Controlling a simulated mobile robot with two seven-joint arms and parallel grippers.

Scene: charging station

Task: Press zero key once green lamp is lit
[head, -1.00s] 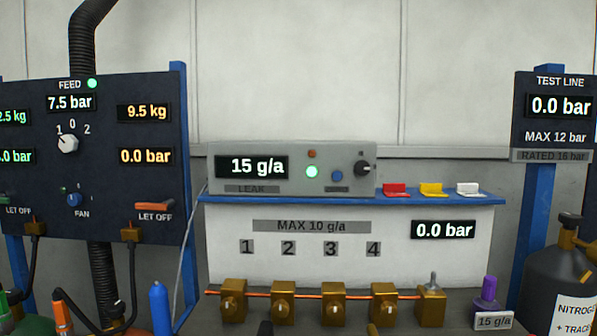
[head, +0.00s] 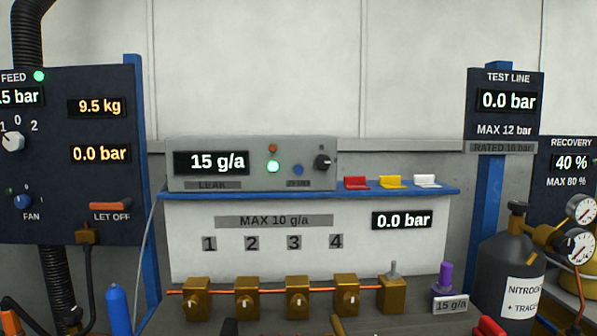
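The grey leak detector box (head: 251,183) stands on the blue shelf (head: 310,193). Its display (head: 211,162) reads 15 g/a. A round green lamp (head: 273,167) on its front is lit bright. A dim orange-red spot (head: 273,148) is above the lamp, and a black knob (head: 322,162) is at the right. Neither of my grippers shows in the head view.
Red (head: 356,183), yellow (head: 391,182) and white (head: 426,181) pieces stand on the shelf, right of the box. Several brass valves (head: 297,298) line the front below. The feed panel (head: 75,190) is left; a dark nitrogen cylinder (head: 505,255) is right.

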